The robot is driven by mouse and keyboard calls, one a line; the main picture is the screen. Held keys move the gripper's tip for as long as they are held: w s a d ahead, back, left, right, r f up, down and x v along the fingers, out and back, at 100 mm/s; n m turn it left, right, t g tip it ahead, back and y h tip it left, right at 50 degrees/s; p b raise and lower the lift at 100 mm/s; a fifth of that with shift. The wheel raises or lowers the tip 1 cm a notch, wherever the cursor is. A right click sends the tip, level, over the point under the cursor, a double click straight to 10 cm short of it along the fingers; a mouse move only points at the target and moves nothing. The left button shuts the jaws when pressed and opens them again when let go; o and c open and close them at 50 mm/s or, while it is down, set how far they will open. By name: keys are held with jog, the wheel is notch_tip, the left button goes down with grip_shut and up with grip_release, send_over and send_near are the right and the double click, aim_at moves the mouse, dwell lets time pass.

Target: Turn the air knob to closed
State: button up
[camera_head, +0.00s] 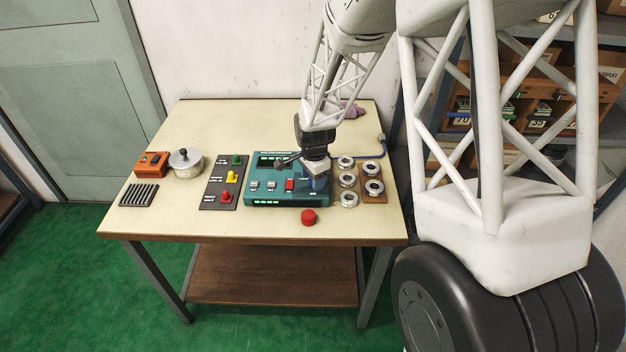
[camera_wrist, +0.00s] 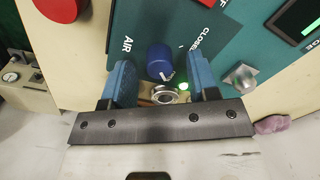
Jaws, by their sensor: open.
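The blue air knob (camera_wrist: 158,60) sits on the teal panel (camera_wrist: 120,48) in the wrist view, between the printed words AIR and CLOSED. Its white pointer mark faces down and slightly right in the picture, not toward the word CLOSED at its upper right. My gripper (camera_wrist: 160,66) is open, with one blue finger on each side of the knob in the picture; I cannot tell whether either touches it. In the head view my gripper (camera_head: 316,184) is over the right side of the teal box (camera_head: 262,188) and hides the knob.
A lit green lamp (camera_wrist: 183,86) and a metal ring (camera_wrist: 165,94) show near the knob. A red button (camera_head: 308,217) stands in front of the box. Several bearing rings (camera_head: 349,199) lie to its right. A lever panel (camera_head: 220,182) and a lidded pot (camera_head: 186,163) stand left.

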jog(key=shift+f, duration=0.55)
jog(key=c, duration=0.9)
